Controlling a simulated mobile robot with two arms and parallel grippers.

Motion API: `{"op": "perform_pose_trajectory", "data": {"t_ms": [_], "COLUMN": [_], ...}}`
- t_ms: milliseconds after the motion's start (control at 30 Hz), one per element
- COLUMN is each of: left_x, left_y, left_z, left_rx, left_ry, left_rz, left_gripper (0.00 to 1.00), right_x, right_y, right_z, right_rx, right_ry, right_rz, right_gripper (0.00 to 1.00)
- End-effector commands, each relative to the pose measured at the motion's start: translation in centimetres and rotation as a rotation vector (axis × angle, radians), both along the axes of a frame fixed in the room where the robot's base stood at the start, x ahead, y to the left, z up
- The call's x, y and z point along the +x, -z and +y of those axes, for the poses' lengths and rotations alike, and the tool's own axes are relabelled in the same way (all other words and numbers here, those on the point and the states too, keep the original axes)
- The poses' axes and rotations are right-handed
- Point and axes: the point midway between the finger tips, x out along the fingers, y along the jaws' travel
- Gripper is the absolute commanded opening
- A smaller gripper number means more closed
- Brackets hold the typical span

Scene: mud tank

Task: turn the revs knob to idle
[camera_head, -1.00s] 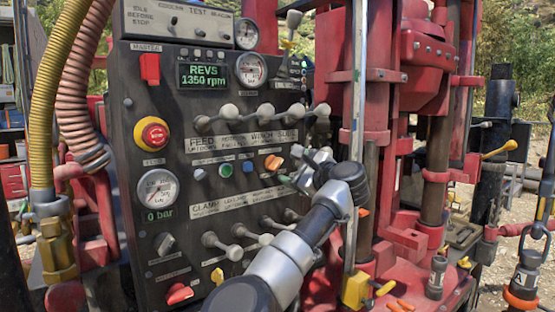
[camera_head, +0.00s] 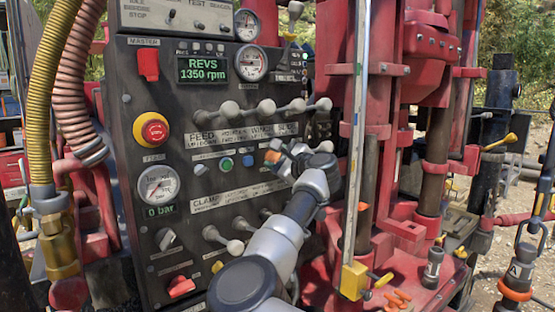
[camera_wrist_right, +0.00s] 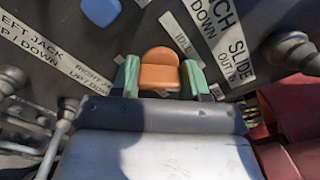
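The revs knob is the orange knob (camera_head: 272,157) on the dark control panel (camera_head: 120,80). In the right wrist view the orange knob (camera_wrist_right: 160,72) sits between my right gripper's green fingertips (camera_wrist_right: 160,80), with a finger close on each side. Any gap is too thin to tell whether they touch it. A label reading IDLE (camera_wrist_right: 182,42) is just up and right of the knob. In the head view my right gripper (camera_head: 287,163) reaches the knob from the right. The green display (camera_head: 203,70) reads REVS 1350 rpm. My left gripper is not in view.
A row of pale-knobbed levers (camera_head: 265,108) lies above the knob, and more levers (camera_head: 232,245) lie below. A green button (camera_head: 226,164) is to the left, with a red emergency stop (camera_head: 155,130) farther left. A red mast (camera_head: 385,150) stands close on the right.

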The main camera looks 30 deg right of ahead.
Motion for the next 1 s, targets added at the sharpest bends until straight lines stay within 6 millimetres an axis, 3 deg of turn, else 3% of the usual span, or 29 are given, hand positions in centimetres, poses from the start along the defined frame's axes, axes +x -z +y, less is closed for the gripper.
{"op": "perform_pose_trajectory", "data": {"t_ms": [67, 467, 1000], "left_x": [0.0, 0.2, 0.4], "left_y": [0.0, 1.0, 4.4], "left_z": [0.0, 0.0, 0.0], "left_rx": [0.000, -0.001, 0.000], "left_ry": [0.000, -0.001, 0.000], "left_rz": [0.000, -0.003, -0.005], "left_gripper": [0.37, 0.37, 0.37], "right_x": [0.0, 0.0, 0.0], "right_y": [0.0, 0.3, 0.5], "right_z": [0.0, 0.0, 0.0], "right_rx": [0.000, -0.086, -0.512], "right_ry": [0.000, -0.001, -0.001], "right_rz": [0.000, -0.006, -0.036], "right_gripper": [0.21, 0.21, 0.21]}}
